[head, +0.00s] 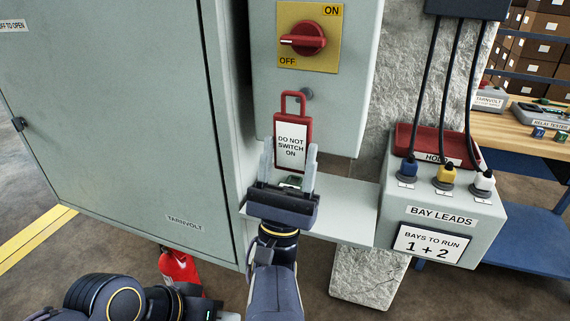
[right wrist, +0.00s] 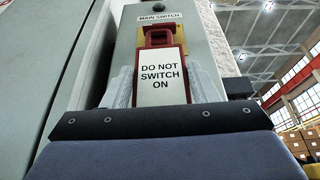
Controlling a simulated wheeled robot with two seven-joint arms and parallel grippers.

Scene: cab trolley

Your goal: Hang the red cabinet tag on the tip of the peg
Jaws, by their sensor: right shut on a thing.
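The red cabinet tag (head: 279,122) has a white label reading "DO NOT SWITCH ON" and an open red loop at its top. My right gripper (head: 289,165) is shut on the tag's lower part and holds it upright. The tag also shows between the fingers in the right wrist view (right wrist: 160,70). The short grey peg (head: 308,93) stands out from the switch panel, just right of the loop in the head view. The loop appears beside the peg, not around it; their depth gap is unclear. Of my left gripper (head: 227,316), only a sliver shows at the bottom edge.
The red rotary switch (head: 303,40) on its yellow plate is above the peg. A grey shelf (head: 340,205) lies below. The bay leads box (head: 440,215) with several cables is at right, and the large cabinet (head: 110,120) is close at left.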

